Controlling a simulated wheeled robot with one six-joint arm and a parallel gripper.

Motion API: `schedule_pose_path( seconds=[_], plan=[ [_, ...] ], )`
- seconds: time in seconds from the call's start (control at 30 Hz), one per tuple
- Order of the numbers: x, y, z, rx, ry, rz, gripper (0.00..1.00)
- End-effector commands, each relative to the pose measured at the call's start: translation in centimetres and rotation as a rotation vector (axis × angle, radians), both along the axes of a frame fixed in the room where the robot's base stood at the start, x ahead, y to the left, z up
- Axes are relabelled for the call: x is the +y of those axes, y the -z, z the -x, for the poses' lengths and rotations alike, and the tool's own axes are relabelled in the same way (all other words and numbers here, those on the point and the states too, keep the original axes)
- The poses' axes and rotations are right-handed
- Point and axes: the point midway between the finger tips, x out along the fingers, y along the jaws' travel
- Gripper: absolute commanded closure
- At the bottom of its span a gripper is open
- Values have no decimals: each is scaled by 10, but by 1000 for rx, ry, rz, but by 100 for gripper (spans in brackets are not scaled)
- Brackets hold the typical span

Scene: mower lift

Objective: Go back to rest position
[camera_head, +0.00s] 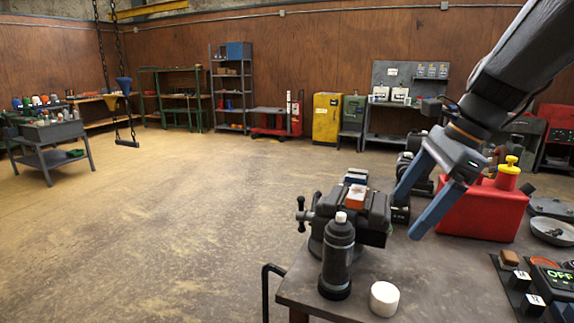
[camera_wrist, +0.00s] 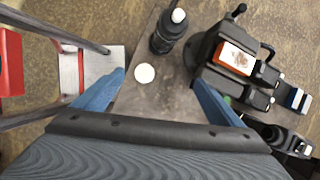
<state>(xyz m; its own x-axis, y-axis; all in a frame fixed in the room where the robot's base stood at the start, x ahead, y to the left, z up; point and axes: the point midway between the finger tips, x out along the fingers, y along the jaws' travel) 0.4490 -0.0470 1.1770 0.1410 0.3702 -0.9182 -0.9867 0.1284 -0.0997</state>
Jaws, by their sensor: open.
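My gripper (camera_head: 424,198) is open and empty, held above the workbench with its two blue fingers spread apart. In the wrist view, the gripper (camera_wrist: 158,92) looks down over the bench, with a finger on each side. A white round cap or puck (camera_head: 384,298) lies on the bench near its front edge; it also shows between the fingers in the wrist view (camera_wrist: 145,73). A dark bottle with a white cap (camera_head: 337,262) stands upright left of it. A dark vise (camera_head: 372,214) behind the bottle carries an orange and white block (camera_head: 356,195).
A red can with a yellow cap (camera_head: 483,212) stands on the bench right of my gripper. A grey bowl (camera_head: 552,231) and a control box reading OFF (camera_head: 556,279) lie at the right. A chain hoist (camera_head: 120,80) hangs at the left. The floor (camera_head: 200,220) is largely clear.

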Motion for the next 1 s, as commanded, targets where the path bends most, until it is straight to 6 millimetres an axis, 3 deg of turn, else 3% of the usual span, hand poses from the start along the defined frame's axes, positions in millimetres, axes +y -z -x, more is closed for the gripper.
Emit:
schedule_pose_path(
  seconds=[0.27,0.5,0.6,0.8,1.0],
  plan=[
    [13,67,18,-72,-389,173,10],
    [32,149,53,-184,-1057,383,10],
    [39,172,66,-232,-1322,442,10],
    [47,193,79,-288,-1608,495,10],
    [48,195,80,-296,-1640,501,10]
  ],
)
